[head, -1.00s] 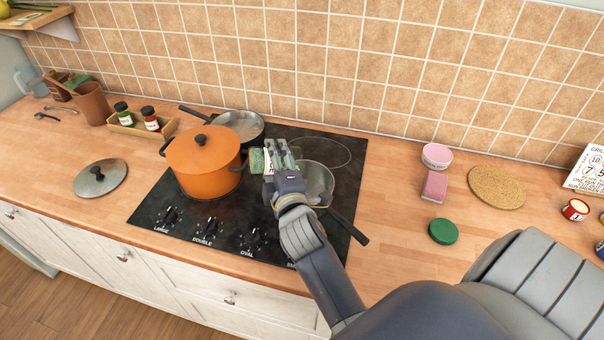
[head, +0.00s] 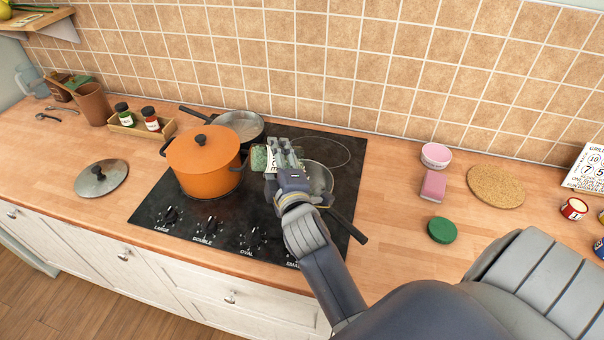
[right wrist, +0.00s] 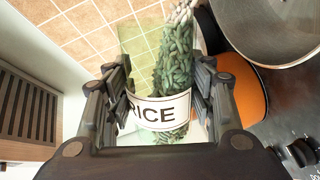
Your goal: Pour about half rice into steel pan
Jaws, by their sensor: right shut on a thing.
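My right gripper (head: 285,160) is shut on the rice jar (head: 259,158), a clear jar held tilted above the cooktop. In the right wrist view the jar (right wrist: 165,112) sits between the fingers, with its RICE label facing the camera. Its green grains are heaped toward one side and reach its far end, where some look paler. Whether grains are falling cannot be told. A steel pan (head: 322,180) stands on the front right of the cooktop, partly hidden by my gripper. A second grey pan (head: 240,126) stands at the back. My left gripper is not in view.
An orange pot (head: 204,165) with its lid on stands close left of the jar. A loose pan lid (head: 100,179) lies farther left. A green round lid (head: 442,230), a pink sponge (head: 433,186) and a pink bowl (head: 436,155) are on the counter at right.

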